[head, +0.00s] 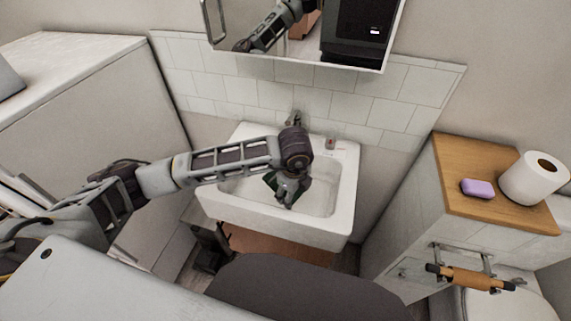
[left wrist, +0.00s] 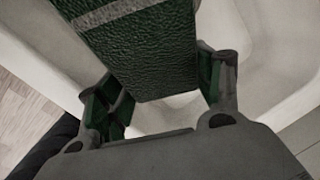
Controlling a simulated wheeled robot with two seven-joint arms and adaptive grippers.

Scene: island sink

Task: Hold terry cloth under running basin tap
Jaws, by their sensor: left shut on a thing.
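A white basin (head: 335,215) hangs on the tiled wall. Its tap (head: 296,118) stands at the back rim, partly hidden behind my left wrist. My left gripper (head: 286,196) points down into the basin. In the left wrist view my left gripper (left wrist: 160,105) is shut on the dark green terry cloth (left wrist: 150,50), which has a textured surface and a pale stripe. In the head view only a little green shows at the fingers. I cannot see any running water. My right gripper is not in view.
A wooden-topped cabinet (head: 450,185) at the right bears a purple soap (head: 477,188) and a toilet roll (head: 535,178). A mirror cabinet (head: 310,62) hangs above the basin. A small red-marked item (head: 330,143) is on the back rim. A white cabinet (head: 90,100) stands at the left.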

